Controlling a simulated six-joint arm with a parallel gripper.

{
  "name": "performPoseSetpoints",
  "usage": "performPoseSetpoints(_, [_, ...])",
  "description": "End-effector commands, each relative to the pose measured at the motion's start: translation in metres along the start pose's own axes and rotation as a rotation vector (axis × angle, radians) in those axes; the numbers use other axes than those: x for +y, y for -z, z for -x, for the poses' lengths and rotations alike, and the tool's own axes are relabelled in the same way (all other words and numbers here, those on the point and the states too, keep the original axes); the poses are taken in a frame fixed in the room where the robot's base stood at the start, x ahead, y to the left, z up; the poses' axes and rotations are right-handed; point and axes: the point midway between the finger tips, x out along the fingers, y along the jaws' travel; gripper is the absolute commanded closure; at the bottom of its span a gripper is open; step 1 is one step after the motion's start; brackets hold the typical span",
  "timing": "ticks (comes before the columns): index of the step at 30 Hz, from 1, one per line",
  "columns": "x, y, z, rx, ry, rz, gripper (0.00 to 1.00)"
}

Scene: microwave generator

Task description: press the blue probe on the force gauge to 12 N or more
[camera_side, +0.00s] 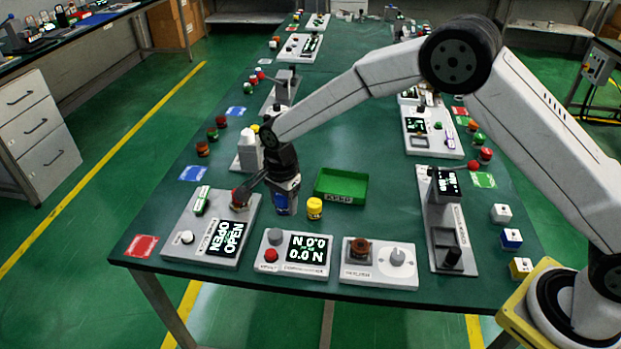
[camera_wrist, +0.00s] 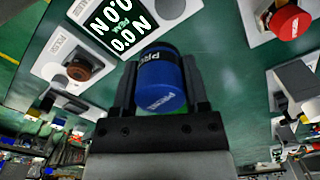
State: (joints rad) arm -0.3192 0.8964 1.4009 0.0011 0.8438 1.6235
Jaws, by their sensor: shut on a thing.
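The blue probe (camera_wrist: 160,82) is a short cylinder with a dark end and white lettering. My gripper (camera_wrist: 160,90) is shut on it, with one finger on each side. In the side view the probe (camera_side: 283,204) hangs upright below my gripper (camera_side: 282,185), behind the force gauge and apart from it. The force gauge (camera_side: 262,251) is a white block with a grey round pad (camera_side: 275,236), a red button (camera_side: 271,256) and a display (camera_side: 306,249) reading 0.0 N. The display also shows in the wrist view (camera_wrist: 119,25).
Left of the gauge is a panel (camera_side: 183,245) whose display reads OPEN, with a red knob (camera_side: 239,199) close to my gripper. A yellow cylinder (camera_side: 314,208) and a green tray (camera_side: 341,198) stand to the right. A block with a brown knob (camera_side: 360,249) is right of the gauge.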

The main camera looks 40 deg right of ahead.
Motion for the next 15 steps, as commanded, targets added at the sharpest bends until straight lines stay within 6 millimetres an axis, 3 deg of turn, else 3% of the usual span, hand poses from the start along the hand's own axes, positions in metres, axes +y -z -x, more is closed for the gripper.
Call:
performPoseSetpoints(6, [-0.014,-0.019,-0.001,0.000,0.001,0.033,1.00])
performPoseSetpoints(15, [-0.016,-0.022,-0.001,0.000,0.000,0.039,1.00])
